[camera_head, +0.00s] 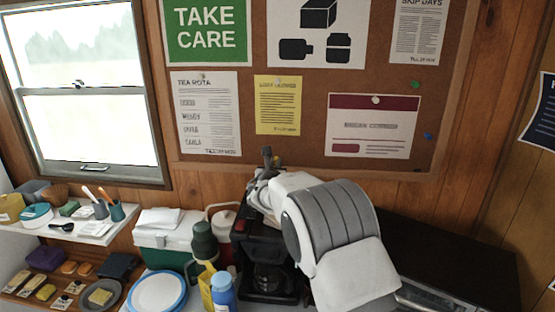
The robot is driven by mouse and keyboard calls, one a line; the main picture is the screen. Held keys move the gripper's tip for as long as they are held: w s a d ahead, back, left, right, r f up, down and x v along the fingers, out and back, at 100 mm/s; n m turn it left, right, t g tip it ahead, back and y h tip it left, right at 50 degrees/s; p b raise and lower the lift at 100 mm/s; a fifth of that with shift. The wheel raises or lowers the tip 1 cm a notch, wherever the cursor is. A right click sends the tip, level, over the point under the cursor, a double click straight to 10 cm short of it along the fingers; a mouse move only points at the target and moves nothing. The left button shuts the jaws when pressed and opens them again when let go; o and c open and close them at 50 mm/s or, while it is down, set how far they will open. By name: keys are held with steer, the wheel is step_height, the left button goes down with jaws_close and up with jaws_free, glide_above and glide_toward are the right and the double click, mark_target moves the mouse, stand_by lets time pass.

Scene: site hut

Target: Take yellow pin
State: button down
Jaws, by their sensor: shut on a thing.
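My gripper (267,155) is in front of the lower edge of the cork board (300,160), below the yellow notice (278,105). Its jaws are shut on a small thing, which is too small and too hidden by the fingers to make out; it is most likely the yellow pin. No yellow pin shows clearly elsewhere on the board. A white pin (375,99) is on the red-topped card, and a green pin (415,85) and a blue pin (427,135) are at the board's right side.
Below my arm stand a black coffee maker (268,260), a green flask (204,242), a blue bottle (222,292) and a green-and-white cool box (166,235). A dark microwave (440,255) is at right. A shelf (98,236) with small items is at left.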

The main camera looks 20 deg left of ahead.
steer(key=shift+s+d, duration=0.1)
steer(key=shift+s, duration=0.25)
steer(key=shift+s+d+r+b, duration=0.25)
steer(key=shift+s+r, duration=0.2)
steer(key=shift+s, duration=0.35)
steer(key=shift+s+d+r+b, duration=0.1)
steer(key=shift+s+r+b, duration=0.35)
steer(key=shift+s, duration=0.4)
steer(key=shift+s+d+r+b, duration=0.25)
steer(key=shift+s+r, duration=0.2)
steer(key=shift+s, duration=0.35)
